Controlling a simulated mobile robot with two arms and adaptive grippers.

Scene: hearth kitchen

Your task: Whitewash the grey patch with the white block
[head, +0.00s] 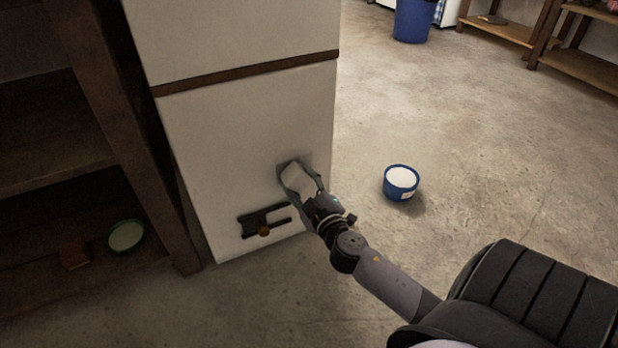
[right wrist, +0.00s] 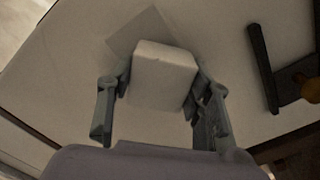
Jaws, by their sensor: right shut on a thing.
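The white block (right wrist: 160,75) is between the fingers of my right gripper (right wrist: 163,95), which is shut on it. In the head view my right gripper (head: 302,184) holds the block (head: 297,178) up close to the white stove wall (head: 255,130). The grey patch (right wrist: 140,32) shows as a square on the wall just beyond the block in the right wrist view. The block hides part of it. I cannot tell whether the block touches the wall. My left gripper is not in view.
A black latch with a round knob (head: 264,231) sticks out of the wall below the gripper. A blue tub of white stuff (head: 401,182) stands on the floor to the right. Dark wooden shelves (head: 60,190) with a bowl (head: 126,236) are at left. A blue bucket (head: 413,20) stands farther back.

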